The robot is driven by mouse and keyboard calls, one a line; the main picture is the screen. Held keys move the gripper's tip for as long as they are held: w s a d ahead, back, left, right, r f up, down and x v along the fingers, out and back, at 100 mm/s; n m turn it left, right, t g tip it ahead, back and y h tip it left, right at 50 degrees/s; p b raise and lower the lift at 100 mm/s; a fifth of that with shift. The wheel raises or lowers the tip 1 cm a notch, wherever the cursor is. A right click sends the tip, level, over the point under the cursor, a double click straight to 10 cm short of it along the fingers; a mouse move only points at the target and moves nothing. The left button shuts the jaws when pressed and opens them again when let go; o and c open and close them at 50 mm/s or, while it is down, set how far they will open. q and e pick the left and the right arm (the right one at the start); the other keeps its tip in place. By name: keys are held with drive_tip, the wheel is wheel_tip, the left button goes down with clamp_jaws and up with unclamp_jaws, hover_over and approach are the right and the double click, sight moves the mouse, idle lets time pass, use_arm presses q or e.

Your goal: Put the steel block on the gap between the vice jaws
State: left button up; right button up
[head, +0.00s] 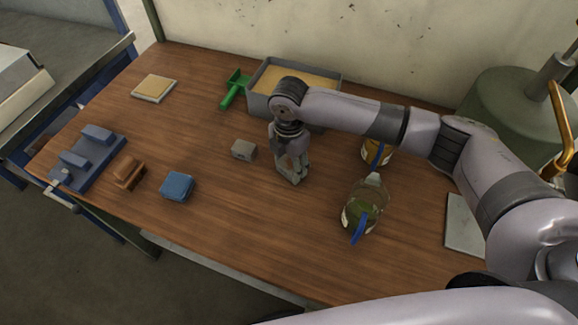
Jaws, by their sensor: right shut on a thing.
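The blue vice (87,178) stands at the left end of the wooden table, with two raised jaws and a gap between them. My right gripper (291,178) is near the middle of the table, pointing down, far to the right of the vice. It is shut on a grey block-like thing at its fingertips, mostly hidden by the fingers. I cannot tell for sure whether that is the steel block. Another small grey block (243,150) lies on the table just left of the gripper, apart from it. My left gripper is not in view.
A brown block (129,172) and a blue block (177,186) lie near the vice. A sand-filled bin (262,105) and green scoop (232,94) are behind. Two jugs (362,206) stand right of the gripper. A pale pad (155,87) lies back left. The front middle is clear.

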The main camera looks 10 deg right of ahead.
clamp_jaws()
drive_tip(key=shift+w+r, duration=0.1)
drive_tip(key=shift+r, duration=0.05)
